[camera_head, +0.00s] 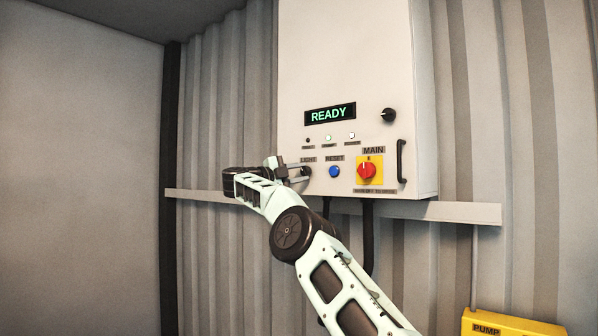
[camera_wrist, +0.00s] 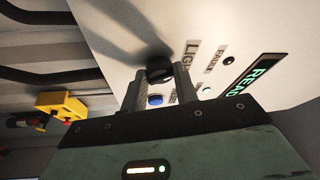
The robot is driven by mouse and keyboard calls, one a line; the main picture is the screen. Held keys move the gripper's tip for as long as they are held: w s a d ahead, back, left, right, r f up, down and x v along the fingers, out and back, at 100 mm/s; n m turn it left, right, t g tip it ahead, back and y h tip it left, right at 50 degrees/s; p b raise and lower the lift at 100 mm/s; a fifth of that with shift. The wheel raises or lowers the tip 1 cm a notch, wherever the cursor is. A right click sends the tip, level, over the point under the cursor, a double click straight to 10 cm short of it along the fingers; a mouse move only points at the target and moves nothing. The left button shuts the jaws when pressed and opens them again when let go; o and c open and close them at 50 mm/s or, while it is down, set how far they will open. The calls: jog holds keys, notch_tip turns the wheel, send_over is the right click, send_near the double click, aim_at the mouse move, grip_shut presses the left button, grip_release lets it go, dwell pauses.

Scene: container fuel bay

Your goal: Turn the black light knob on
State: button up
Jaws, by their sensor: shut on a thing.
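The black light knob (camera_head: 305,173) sits at the lower left of the white control box, just under the LIGHT label. In the wrist view the knob (camera_wrist: 159,70) lies between the fingertips of my gripper (camera_wrist: 160,80). In the head view my gripper (camera_head: 290,170) reaches the box from the left and is shut on the knob. The fingers partly hide the knob, and I cannot tell which way its pointer faces.
The white box (camera_head: 360,60) has a READY display (camera_head: 330,113), a blue RESET button (camera_head: 334,171), a red MAIN switch (camera_head: 367,170), another black knob (camera_head: 388,115) and a black handle (camera_head: 402,160). A yellow PUMP box (camera_head: 510,325) is at the lower right.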

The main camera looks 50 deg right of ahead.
jog(key=shift+r, duration=0.3)
jog(key=o, duration=0.8)
jog(key=shift+o, duration=0.8)
jog(key=shift+w+f, duration=0.1)
jog(key=shift+f, duration=0.05)
jog(key=shift+a, duration=0.1)
jog(key=p+v, duration=0.2)
jog(key=v, duration=1.5)
jog(key=shift+a+p, duration=0.15)
jog(key=shift+p, duration=0.25)
